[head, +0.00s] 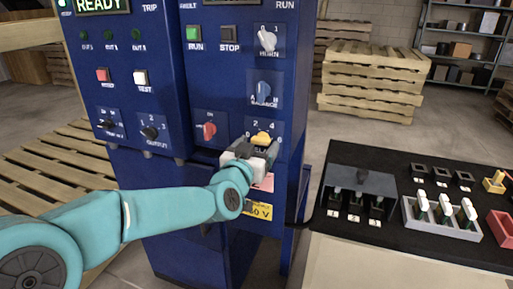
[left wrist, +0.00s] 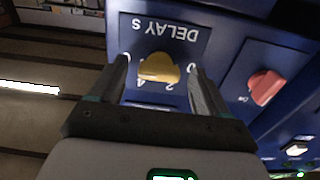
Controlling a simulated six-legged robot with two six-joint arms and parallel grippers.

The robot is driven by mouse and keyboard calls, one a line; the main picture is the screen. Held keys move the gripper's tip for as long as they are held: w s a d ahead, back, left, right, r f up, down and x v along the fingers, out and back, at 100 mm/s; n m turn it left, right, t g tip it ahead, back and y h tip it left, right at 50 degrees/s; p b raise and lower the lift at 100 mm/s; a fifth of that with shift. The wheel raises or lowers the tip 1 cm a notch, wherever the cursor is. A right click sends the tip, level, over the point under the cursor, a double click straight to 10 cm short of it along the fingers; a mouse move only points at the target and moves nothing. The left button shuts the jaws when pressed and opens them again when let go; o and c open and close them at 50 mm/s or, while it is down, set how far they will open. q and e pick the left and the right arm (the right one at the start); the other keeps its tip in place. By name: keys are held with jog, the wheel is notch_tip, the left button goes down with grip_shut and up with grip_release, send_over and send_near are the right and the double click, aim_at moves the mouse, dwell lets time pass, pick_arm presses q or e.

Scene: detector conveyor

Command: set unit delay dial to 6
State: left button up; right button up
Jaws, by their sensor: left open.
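The unit delay dial is a yellow knob (head: 262,138) low on the right blue panel, with 2 and 4 printed above it. In the left wrist view the yellow knob (left wrist: 158,68) shows upside down under the label "DELAY s". My left gripper (head: 254,147) is at the dial. Its two dark fingers (left wrist: 162,82) are apart, one on each side of the knob. I cannot tell whether they touch it. The fingers partly cover the outer numbers, and I cannot tell which number the knob points at. My right gripper is not in view.
A red knob (head: 209,130) sits just left of the dial, and a blue knob (head: 263,92) is above it. A yellow voltage label (head: 258,211) is below. At right, a black-topped table (head: 400,240) holds switches, a grey tray (head: 408,222) and a red bin (head: 501,226).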

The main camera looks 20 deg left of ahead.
pick_arm(q)
jog(key=shift+s, duration=0.15)
jog(key=s, duration=1.6)
jog(key=shift+a, duration=0.25)
